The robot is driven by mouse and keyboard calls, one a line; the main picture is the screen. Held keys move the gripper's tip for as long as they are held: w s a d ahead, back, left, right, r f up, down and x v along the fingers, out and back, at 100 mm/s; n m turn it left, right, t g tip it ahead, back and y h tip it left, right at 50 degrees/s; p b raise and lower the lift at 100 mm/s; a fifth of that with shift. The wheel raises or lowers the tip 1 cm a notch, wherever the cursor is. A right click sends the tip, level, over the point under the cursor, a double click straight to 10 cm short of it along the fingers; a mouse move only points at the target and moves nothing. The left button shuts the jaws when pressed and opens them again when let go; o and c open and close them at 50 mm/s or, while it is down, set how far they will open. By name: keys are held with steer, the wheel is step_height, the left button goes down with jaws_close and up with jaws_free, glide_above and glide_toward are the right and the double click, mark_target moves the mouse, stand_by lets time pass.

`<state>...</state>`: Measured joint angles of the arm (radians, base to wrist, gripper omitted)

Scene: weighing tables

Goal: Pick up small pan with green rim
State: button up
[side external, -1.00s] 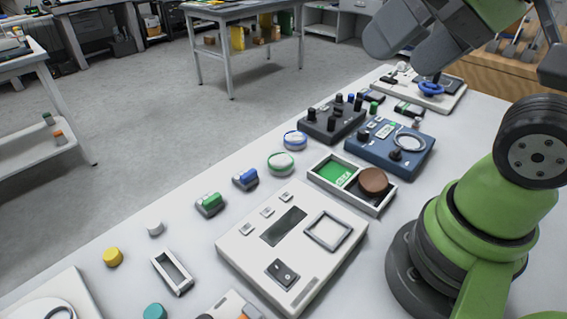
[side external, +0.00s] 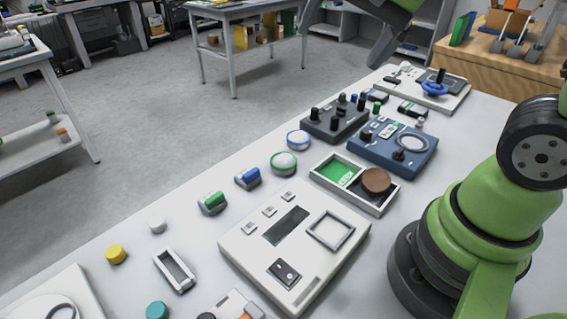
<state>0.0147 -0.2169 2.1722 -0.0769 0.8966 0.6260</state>
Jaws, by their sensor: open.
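The small pan with the green rim (side external: 284,163) is a round, shallow white dish on the white table. It sits between the blue-rimmed pan (side external: 297,139) and the blue-topped block (side external: 247,178). Nothing touches it. My gripper is outside the picture; only part of my arm shows at the top and at the right edge.
A white panel device (side external: 262,229) lies in front of the pan. A divided tray (side external: 394,201) with a green compartment and a brown disc (side external: 376,181) is to its right. A dark box with black knobs (side external: 335,121) and a blue device (side external: 417,157) stand behind.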

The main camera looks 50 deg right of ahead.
steer(key=w+f+m+g, duration=0.2)
steer(key=w+f+m, duration=0.2)
steer(key=w, duration=0.2)
steer(key=m+g+h, duration=0.1)
steer(key=m+g, duration=0.2)
steer(key=m, duration=0.7)
glide_above(283, 160)
steer(key=f, duration=1.9)
steer(key=shift+s+a+f, duration=0.2)
steer(key=shift+a+f, duration=0.1)
steer(key=shift+f, duration=0.05)
steer(key=shift+w+d+f, duration=0.15)
steer(key=shift+d+f, duration=0.05)
steer(key=shift+f, duration=1.4)
steer(key=shift+w+d+f, duration=0.1)
steer(key=shift+d+f, duration=0.05)
steer(key=shift+f, duration=1.4)
steer(key=shift+c, duration=0.3)
steer(key=c, duration=1)
